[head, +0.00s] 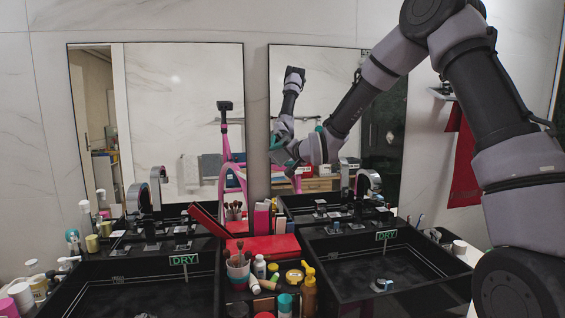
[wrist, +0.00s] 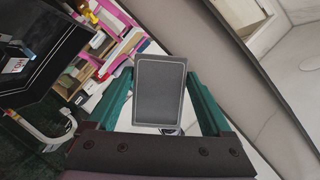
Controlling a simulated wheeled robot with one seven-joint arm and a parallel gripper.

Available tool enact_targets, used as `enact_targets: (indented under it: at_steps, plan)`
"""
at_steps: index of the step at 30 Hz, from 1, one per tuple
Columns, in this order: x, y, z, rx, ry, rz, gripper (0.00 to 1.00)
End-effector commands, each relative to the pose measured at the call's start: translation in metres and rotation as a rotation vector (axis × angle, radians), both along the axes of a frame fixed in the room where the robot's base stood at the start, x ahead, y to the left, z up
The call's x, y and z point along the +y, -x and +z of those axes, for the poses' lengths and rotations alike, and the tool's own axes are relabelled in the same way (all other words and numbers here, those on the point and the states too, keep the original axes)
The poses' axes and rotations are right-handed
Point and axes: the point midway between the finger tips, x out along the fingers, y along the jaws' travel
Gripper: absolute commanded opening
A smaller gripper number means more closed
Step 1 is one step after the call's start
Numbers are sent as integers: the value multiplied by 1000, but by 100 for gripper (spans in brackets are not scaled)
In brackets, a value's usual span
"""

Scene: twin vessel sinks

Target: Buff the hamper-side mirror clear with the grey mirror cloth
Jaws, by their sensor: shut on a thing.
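My gripper (head: 279,143) is in front of the lower left part of the right mirror (head: 335,75), near its left edge. In the wrist view, its teal fingers (wrist: 160,74) are shut on the grey mirror cloth (wrist: 160,95), a flat dark-grey rectangle with a paler border. Whether the cloth touches the glass cannot be told. The left mirror (head: 180,85) hangs beside the right one, with a narrow strip of wall between. No hamper can be made out, so I cannot tell which mirror is on its side. Both mirrors show reflections; any haze is hard to judge.
Two dark basins (head: 140,295) (head: 375,265) carry DRY signs, with curved taps behind. Between them stand a red box (head: 262,248), a cup of brushes (head: 238,270), an amber pump bottle (head: 309,292) and several small bottles. A red towel (head: 466,165) hangs at the right.

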Motion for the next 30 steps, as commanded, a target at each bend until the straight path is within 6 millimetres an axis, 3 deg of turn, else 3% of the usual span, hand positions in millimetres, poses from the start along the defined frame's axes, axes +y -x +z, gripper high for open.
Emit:
enact_targets:
  at_steps: [30]
  plan:
    - [-67,-20,-1,2,0,-3,39]
